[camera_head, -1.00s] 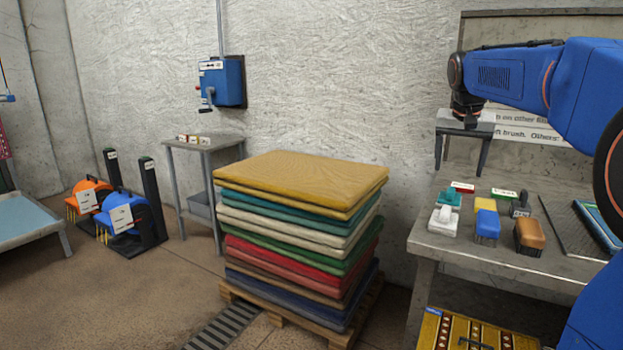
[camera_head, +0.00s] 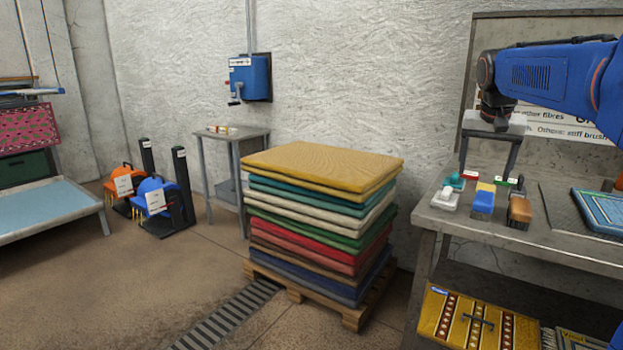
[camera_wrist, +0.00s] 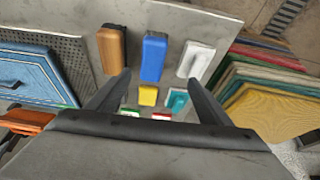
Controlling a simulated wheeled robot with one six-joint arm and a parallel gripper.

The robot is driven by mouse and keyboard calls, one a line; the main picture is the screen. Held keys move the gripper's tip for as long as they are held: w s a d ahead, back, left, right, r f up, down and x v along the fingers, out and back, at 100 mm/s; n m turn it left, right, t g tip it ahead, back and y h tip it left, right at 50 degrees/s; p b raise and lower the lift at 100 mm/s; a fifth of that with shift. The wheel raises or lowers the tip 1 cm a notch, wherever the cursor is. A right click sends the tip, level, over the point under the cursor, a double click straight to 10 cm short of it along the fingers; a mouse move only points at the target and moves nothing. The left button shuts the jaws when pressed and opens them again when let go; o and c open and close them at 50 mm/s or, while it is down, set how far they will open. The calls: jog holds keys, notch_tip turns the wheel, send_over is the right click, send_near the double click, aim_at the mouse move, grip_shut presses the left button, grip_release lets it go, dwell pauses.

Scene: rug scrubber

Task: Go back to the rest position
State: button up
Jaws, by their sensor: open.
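My gripper (camera_head: 487,172) hangs fingers down above the workbench (camera_head: 440,212) in the head view. It is open, with nothing between the fingers. In the wrist view the gripper (camera_wrist: 158,77) spans the brushes below. A brown brush (camera_wrist: 111,48), a blue brush (camera_wrist: 153,57) and a white brush (camera_wrist: 196,60) lie in a row past the fingertips. A yellow block (camera_wrist: 148,96) and a teal brush (camera_wrist: 177,101) lie nearer, between the fingers in the picture but lower down on the bench.
A tall stack of folded rugs (camera_head: 320,168) on a pallet (camera_head: 355,318) stands left of the bench. A blue rug (camera_head: 603,210) lies on the bench at right. A small table (camera_head: 232,134) and a blue wall box (camera_head: 250,78) are behind. The floor at left front is open.

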jog(key=s+a+f+n, duration=0.2)
jog(key=s+a+f, duration=0.3)
jog(key=s+f, duration=0.3)
jog(key=s+a+f+n+y, duration=0.1)
jog(key=s+a+f, duration=0.4)
jog(key=s, duration=1)
jog(key=s+a+f+n+t+y, duration=0.1)
jog(key=s+a+f+n, duration=0.2)
jog(key=s+f, duration=0.8)
jog(key=shift+s+a+f, duration=0.15)
jog(key=shift+a, duration=0.75)
